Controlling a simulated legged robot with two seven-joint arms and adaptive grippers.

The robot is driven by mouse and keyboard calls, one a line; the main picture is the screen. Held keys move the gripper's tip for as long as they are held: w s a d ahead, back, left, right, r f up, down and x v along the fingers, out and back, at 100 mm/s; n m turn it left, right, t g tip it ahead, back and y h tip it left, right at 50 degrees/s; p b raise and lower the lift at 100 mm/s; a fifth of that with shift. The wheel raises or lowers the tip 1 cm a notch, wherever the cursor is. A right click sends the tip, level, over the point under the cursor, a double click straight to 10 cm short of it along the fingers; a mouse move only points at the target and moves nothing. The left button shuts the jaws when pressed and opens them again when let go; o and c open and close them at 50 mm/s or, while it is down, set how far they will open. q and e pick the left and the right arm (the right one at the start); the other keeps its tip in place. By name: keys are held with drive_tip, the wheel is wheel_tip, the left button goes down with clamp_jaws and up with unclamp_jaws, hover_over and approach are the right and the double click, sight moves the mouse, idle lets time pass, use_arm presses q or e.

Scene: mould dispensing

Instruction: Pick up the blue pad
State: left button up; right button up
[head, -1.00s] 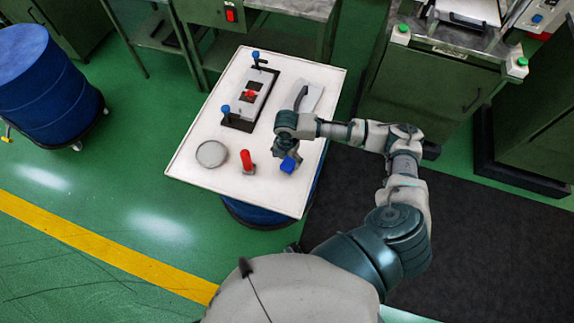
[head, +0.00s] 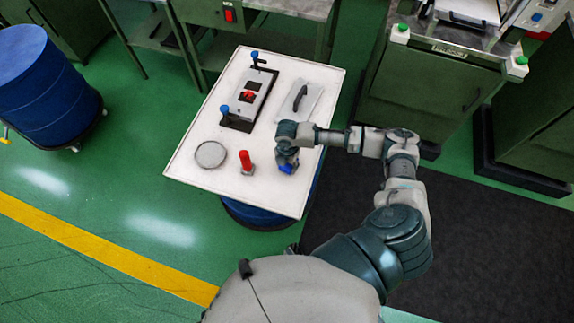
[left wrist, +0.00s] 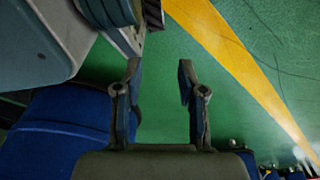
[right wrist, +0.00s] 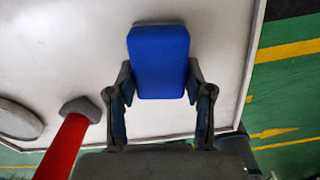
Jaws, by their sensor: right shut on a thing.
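The blue pad (right wrist: 158,62) is a rounded block between the fingertips of my right gripper (right wrist: 158,85) in the right wrist view. The fingers press on its two sides. In the head view only a small part of the blue pad (head: 286,169) shows under my right gripper (head: 287,163), at the near right part of the white table (head: 215,182). I cannot tell whether the pad still touches the table. My left gripper (left wrist: 158,78) is open and empty over the green floor in the left wrist view. It does not show in the head view.
A red-handled tool (head: 245,160) stands just left of the pad, with a round grey disc (head: 211,154) farther left. A mould with blue knobs (head: 240,107) and a pale plate with a black handle (head: 310,102) lie farther back. A blue drum (head: 45,85) stands far left.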

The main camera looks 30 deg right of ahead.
sight(287, 165)
drive_tip(key=shift+d, duration=0.35)
drive_tip(key=shift+d+r, duration=0.1)
drive_tip(key=shift+r, duration=0.2)
drive_tip(key=r, duration=0.1)
drive_tip(key=a+r, duration=0.1)
drive_tip(key=r, duration=0.1)
drive_tip(key=shift+p, duration=0.35)
drive_tip(key=s+a, duration=0.1)
drive_tip(key=a, duration=0.3)
drive_tip(key=s+a, duration=0.1)
drive_tip(key=a, duration=0.4)
drive_tip(key=s+a+r, duration=0.1)
drive_tip(key=a, duration=0.4)
drive_tip(key=shift+s+a+r, duration=0.1)
drive_tip(key=shift+s+a, duration=0.05)
drive_tip(key=shift+a, duration=0.1)
use_arm(q)
drive_tip(key=shift+s+a+f, duration=0.15)
drive_tip(key=shift+s+f, duration=0.5)
drive_tip(key=shift+s, duration=0.25)
use_arm(e)
drive_tip(key=shift+a, duration=0.25)
